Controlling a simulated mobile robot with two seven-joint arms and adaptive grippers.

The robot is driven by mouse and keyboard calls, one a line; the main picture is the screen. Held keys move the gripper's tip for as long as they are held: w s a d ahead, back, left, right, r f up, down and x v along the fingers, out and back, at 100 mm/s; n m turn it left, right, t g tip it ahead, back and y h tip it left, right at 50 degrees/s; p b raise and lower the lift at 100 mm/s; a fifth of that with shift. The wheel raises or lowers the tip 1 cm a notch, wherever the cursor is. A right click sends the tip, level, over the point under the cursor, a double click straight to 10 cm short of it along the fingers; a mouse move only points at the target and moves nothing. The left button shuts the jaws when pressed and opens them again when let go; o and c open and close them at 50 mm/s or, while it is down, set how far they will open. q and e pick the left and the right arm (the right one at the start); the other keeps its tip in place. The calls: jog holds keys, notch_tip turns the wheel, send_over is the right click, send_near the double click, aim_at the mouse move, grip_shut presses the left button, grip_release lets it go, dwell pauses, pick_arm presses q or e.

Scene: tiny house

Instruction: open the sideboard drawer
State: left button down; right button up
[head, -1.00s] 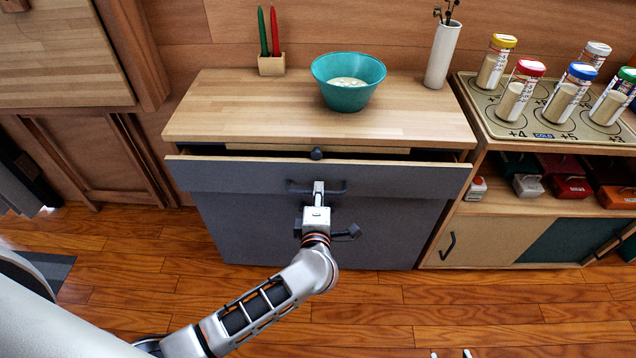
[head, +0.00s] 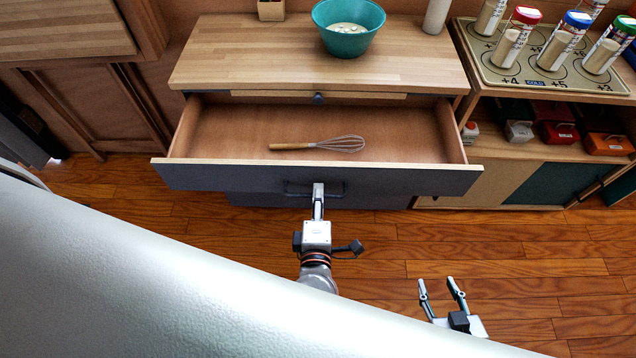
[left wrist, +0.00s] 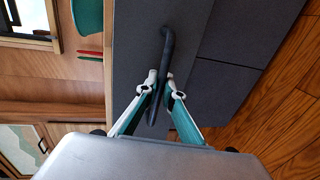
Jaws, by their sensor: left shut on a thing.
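The sideboard (head: 300,62) has a wooden top and a wide drawer with a dark grey front (head: 400,181). The drawer is pulled well out, and a whisk (head: 330,145) with a wooden handle lies inside it. My left gripper (head: 318,188) is at the middle of the drawer front. In the left wrist view its fingers (left wrist: 162,92) are shut on the dark bar handle (left wrist: 168,48). My right gripper (head: 442,290) hangs over the floor at the lower right, fingers apart and empty.
A teal bowl (head: 348,28) stands on the sideboard top near a white vase (head: 437,15). A shelf unit (head: 545,90) with jars and boxes stands close on the right. Wooden floor (head: 400,240) is clear in front of the drawer.

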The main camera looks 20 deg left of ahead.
pick_arm(q)
jog(key=shift+s+d, duration=0.1)
jog(key=shift+s, duration=0.05)
pick_arm(e)
jog(key=shift+w+d+r, duration=0.1)
jog(key=shift+w, duration=0.05)
pick_arm(q)
jog(key=c, duration=2.2)
grip_release()
pick_arm(e)
jog(key=shift+w+d+r, duration=0.1)
jog(key=shift+w, duration=0.15)
pick_arm(q)
jog(key=v, duration=0.7)
jog(key=shift+s+d, duration=0.1)
jog(key=shift+s, duration=0.1)
pick_arm(e)
jog(key=shift+s, duration=0.15)
pick_arm(q)
jog(key=shift+r, duration=0.1)
